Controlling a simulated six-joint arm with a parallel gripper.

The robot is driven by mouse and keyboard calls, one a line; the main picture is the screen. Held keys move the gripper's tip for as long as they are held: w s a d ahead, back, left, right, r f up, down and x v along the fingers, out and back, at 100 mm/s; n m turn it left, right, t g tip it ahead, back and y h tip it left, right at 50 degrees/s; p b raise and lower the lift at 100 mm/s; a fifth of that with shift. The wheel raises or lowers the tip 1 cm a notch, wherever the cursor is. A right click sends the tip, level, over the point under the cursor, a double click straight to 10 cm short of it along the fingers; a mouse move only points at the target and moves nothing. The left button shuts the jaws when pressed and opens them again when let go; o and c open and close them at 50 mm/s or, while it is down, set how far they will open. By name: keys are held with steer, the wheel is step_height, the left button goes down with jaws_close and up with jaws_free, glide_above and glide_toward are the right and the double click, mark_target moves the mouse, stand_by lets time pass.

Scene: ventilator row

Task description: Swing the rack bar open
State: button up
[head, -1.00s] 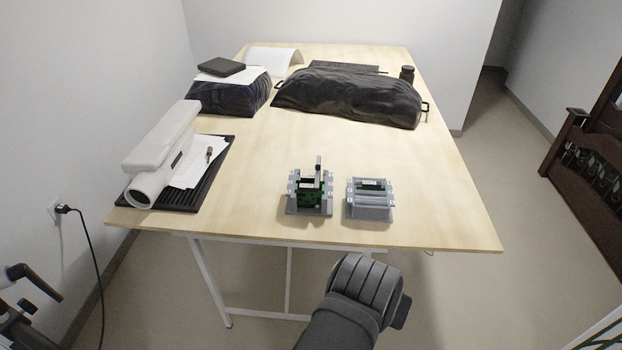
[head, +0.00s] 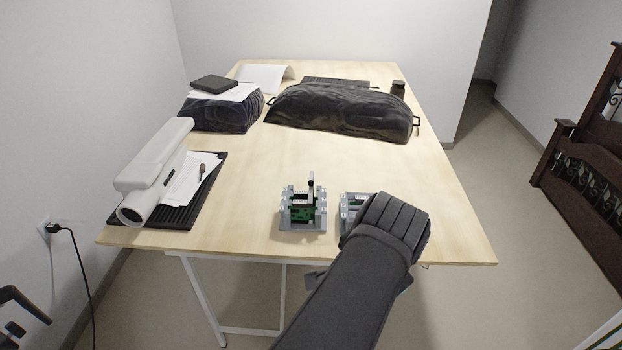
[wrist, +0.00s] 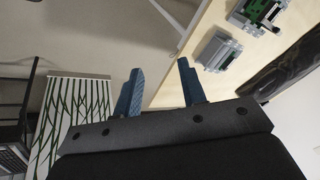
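Two small grey racks with green boards stand side by side near the table's front edge. The left rack (head: 302,216) has a bar (head: 311,187) standing upright. The right rack (head: 349,208) is partly hidden behind my arm in the head view; a second earlier its bar appeared to lie flat across it. In the wrist view the right rack (wrist: 217,50) and the left rack (wrist: 258,14) sit beyond my fingers, apart from them. My gripper (wrist: 160,76) is open and empty, its two blue fingers spread. In the head view, its fingertips are hidden.
The wooden table (head: 400,165) has clear room behind and right of the racks. A white device (head: 152,175) lies on a black tray at left. Dark bags (head: 340,112) lie at the back. A striped panel (wrist: 75,125) shows in the wrist view.

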steer(key=w+r+m+g+y, duration=0.1)
steer(key=w+r, duration=0.4)
steer(key=w, duration=0.6)
steer(key=w+r+m+g+y, duration=0.15)
steer(key=w+r, duration=0.35)
steer(key=w, duration=0.6)
steer(key=n+g+h, duration=0.2)
steer(key=n, duration=0.2)
glide_above(311, 181)
step_height(311, 181, down, 6)
steer(key=f, duration=0.1)
step_height(311, 181, down, 16)
steer(key=shift+f, duration=0.2)
jaws_close()
